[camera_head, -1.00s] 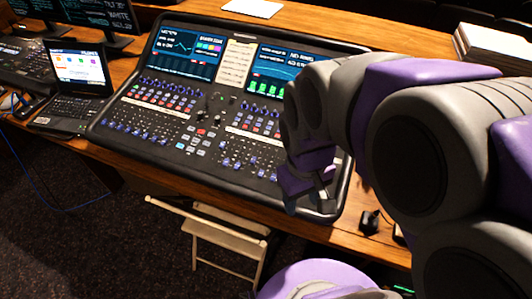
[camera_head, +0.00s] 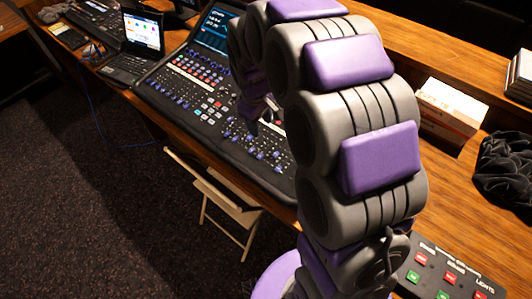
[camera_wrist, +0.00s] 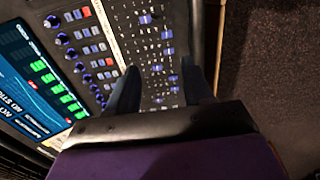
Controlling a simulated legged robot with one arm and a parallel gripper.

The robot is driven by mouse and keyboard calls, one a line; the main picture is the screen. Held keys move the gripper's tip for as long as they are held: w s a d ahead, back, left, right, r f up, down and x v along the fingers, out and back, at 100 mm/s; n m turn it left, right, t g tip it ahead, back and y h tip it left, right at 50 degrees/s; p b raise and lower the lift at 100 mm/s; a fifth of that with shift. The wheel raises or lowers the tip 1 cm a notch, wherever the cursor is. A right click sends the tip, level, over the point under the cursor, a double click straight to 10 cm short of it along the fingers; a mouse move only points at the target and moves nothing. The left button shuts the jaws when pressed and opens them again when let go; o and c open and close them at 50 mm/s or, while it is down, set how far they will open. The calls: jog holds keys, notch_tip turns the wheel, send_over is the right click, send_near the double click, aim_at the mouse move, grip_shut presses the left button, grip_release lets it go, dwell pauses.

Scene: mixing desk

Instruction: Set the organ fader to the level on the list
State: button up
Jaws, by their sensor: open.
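The mixing desk (camera_head: 160,98) stands on the wooden table, with rows of faders with blue caps (camera_head: 262,155) along its front. My gripper (camera_head: 260,116) is above the fader area, partly hidden by my arm. In the wrist view my gripper (camera_wrist: 160,85) is open, its two dark fingers on either side of a strip of blue-capped faders (camera_wrist: 158,68). Nothing shows between the fingers but the panel. I cannot tell whether the fingertips touch it. Fader labels are too small to read, so I cannot tell which is the organ fader. The list is hidden behind my arm.
A laptop (camera_head: 140,40) stands left of the desk. A folding chair (camera_head: 228,205) is in front of the table. A button panel (camera_head: 445,275), dark cloth (camera_head: 505,165) and white box (camera_head: 450,108) are at the right. The carpet (camera_head: 80,200) at left is open.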

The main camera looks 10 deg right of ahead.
jog(key=a+f+b, duration=0.1)
jog(key=a+f, duration=0.2)
jog(key=f, duration=0.4)
jog(key=b, duration=0.1)
send_over(260, 156)
jog(key=d, duration=0.1)
jog(key=f, duration=0.5)
jog(key=shift+s+d+f, duration=0.15)
jog(key=shift+s+f, duration=0.15)
jog(key=shift+f, duration=0.1)
jog(key=a+f, duration=0.1)
jog(key=f, duration=0.1)
jog(key=a+f+b, duration=0.1)
jog(key=shift+w+f, duration=0.15)
jog(key=shift+f, duration=0.2)
jog(key=shift+a+f, duration=0.1)
jog(key=shift+a, duration=0.25)
jog(key=shift+d, duration=1.3)
jog(key=shift+c, duration=2.2)
jog(key=shift+a, duration=0.85)
jog(key=c, duration=0.4)
jog(key=shift+d, duration=0.2)
grip_shut()
